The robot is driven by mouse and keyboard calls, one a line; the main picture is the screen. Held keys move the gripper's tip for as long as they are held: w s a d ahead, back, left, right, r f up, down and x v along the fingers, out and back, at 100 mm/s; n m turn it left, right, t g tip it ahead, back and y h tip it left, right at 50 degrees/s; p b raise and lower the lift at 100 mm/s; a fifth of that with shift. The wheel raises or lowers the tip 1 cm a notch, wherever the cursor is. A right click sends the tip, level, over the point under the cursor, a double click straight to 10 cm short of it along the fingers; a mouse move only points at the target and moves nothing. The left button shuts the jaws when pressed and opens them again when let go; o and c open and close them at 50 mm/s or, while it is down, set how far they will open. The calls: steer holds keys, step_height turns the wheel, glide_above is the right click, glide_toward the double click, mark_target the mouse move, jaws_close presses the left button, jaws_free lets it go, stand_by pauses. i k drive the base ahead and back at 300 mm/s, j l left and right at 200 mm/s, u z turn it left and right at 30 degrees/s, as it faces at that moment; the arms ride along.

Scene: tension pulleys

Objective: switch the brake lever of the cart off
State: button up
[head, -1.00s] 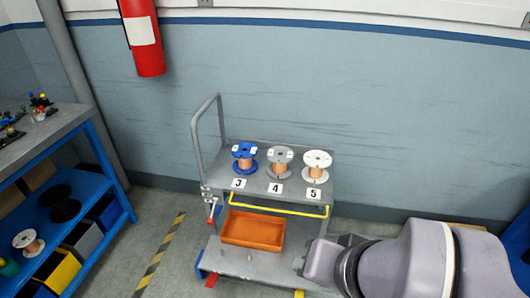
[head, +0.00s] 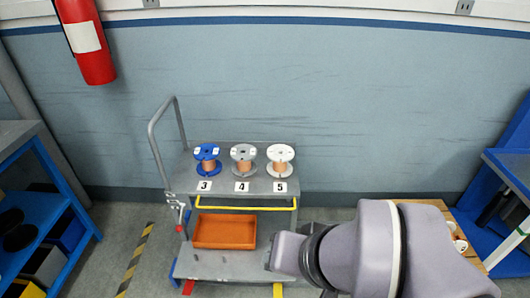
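The grey cart (head: 222,264) stands against the wall, left of the middle of the head view. Its brake lever (head: 180,216), small with a red end, hangs at the cart's left front post, below the upper shelf. It is too small to tell its exact setting. My arm reaches in from the lower right in front of the cart's lower right side. The end of my arm (head: 285,254) is apart from the lever, to its right. The fingers cannot be made out, so open or shut does not show.
Blue, grey and white spools (head: 281,160) stand on the upper shelf above labels 3, 4 and 5. An orange tray (head: 224,231) sits on the lower shelf. A blue workbench (head: 42,190) is at left, another blue frame (head: 510,165) at right. Striped floor tape (head: 137,258) lies left of the cart.

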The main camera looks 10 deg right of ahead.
mark_target(179, 229)
steer(key=i+u, duration=0.15)
steer(key=i, duration=0.6)
steer(key=i+j, duration=0.2)
steer(key=j, duration=0.15)
steer(key=i+j, duration=0.15)
steer(key=j, duration=0.15)
